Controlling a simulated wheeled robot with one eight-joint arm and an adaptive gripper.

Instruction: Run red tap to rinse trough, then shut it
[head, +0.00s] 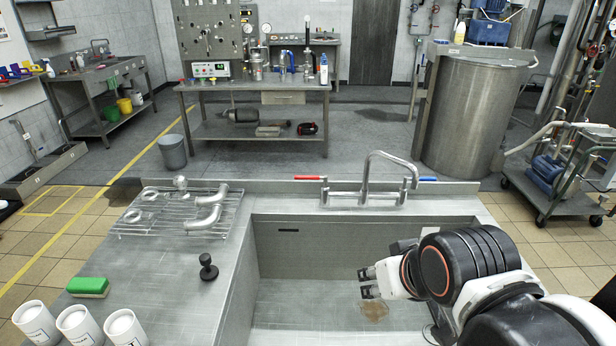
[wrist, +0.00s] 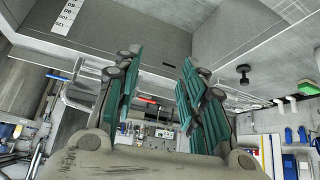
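The steel tap (head: 372,180) stands at the back edge of the trough (head: 330,235). Its red lever (head: 307,178) points left and its blue lever (head: 428,179) points right. No water shows at the spout. A brown stain (head: 375,310) lies on the trough floor. My gripper (head: 367,283) is over the trough, in front of the tap and right of the red lever, touching neither. In the wrist view my gripper (wrist: 157,65) has its teal fingers spread wide with nothing between them. The red lever (wrist: 148,100) shows beyond them there.
A wire rack (head: 170,215) with steel pipe fittings stands left of the trough. A black stopper (head: 208,266), a green sponge (head: 88,287) and white tubs (head: 76,322) are on the left counter. The space above the trough's left half is clear.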

